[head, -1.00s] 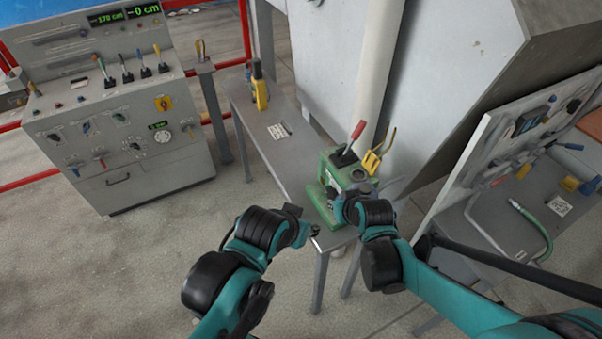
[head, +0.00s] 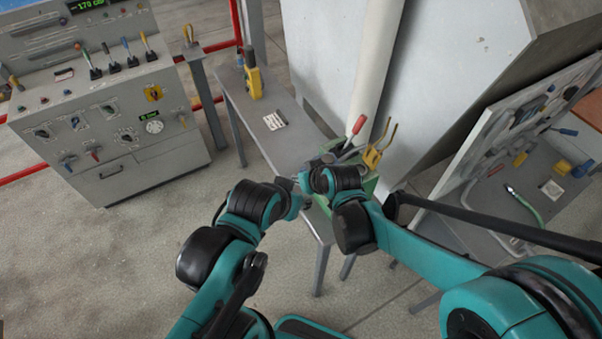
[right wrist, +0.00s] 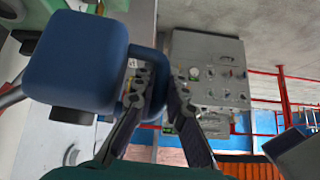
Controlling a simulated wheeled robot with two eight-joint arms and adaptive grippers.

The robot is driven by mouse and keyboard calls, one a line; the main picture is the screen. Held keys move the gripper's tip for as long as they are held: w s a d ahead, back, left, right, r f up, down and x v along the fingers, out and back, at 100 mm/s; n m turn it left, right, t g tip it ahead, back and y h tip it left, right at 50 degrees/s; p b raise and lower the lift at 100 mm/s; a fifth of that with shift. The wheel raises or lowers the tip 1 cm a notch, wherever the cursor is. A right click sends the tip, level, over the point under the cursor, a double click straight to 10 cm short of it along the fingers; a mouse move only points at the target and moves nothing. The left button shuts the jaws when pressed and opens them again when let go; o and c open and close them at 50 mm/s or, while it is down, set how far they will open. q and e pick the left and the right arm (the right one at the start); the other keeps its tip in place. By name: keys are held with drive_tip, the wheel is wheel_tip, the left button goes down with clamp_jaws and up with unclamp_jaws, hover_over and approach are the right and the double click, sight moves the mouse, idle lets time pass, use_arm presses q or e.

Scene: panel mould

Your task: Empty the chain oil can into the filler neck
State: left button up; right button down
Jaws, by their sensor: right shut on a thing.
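The chain oil can appears to be the blue, rounded can (right wrist: 75,62) at the upper left of the right wrist view. My right gripper (right wrist: 158,85) is shut on the can's loop handle. In the head view the can is hidden behind my right wrist. A green machine (head: 368,188) on the narrow table stands mostly behind that wrist; a green part (right wrist: 55,12) also shows in the right wrist view. I cannot make out the filler neck. My left gripper (head: 297,190) is close beside the right wrist, and its fingers are too hidden to read.
The grey narrow table (head: 262,108) carries a yellow tool (head: 253,82) and a white label. A grey control cabinet (head: 120,150) stands left. A pale pipe (head: 378,60) and large housing rise behind. A tool board and bench (head: 520,190) stand right.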

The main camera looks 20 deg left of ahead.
drive_tip(key=r+g+y+p, duration=0.1)
drive_tip(key=r+p, duration=0.1)
drive_tip(key=r, duration=0.1)
drive_tip(key=r+m+g+y+p, duration=0.1)
drive_tip(key=r, duration=0.2)
drive_tip(key=r+m+g+y+p, duration=0.1)
drive_tip(key=r+p, duration=0.1)
drive_tip(key=r, duration=0.1)
drive_tip(key=shift+s+d+r+y+p, duration=0.1)
drive_tip(key=shift+s+y+p, duration=0.1)
drive_tip(key=shift+y+p, duration=0.1)
drive_tip(key=shift+w+d+r+m+g+b, duration=0.2)
drive_tip(key=shift+w+r+m+g+b, duration=0.05)
drive_tip(key=shift+m+g+b, duration=0.05)
drive_tip(key=w+d+r+m+g+y+b, duration=0.1)
drive_tip(key=w+d+r+y+b, duration=0.1)
drive_tip(key=r+y, duration=0.1)
drive_tip(key=shift+w+r+m+g, duration=0.15)
drive_tip(key=shift+m+g, duration=0.25)
drive_tip(key=shift+w+d+r+g+y+b, duration=0.15)
drive_tip(key=shift+d+r+y+b, duration=0.1)
drive_tip(key=shift+r, duration=0.1)
drive_tip(key=shift+w+d+r+g+y+b, duration=0.1)
drive_tip(key=shift+w+r+g+y, duration=0.05)
drive_tip(key=shift+r+y, duration=0.15)
idle(5.2)
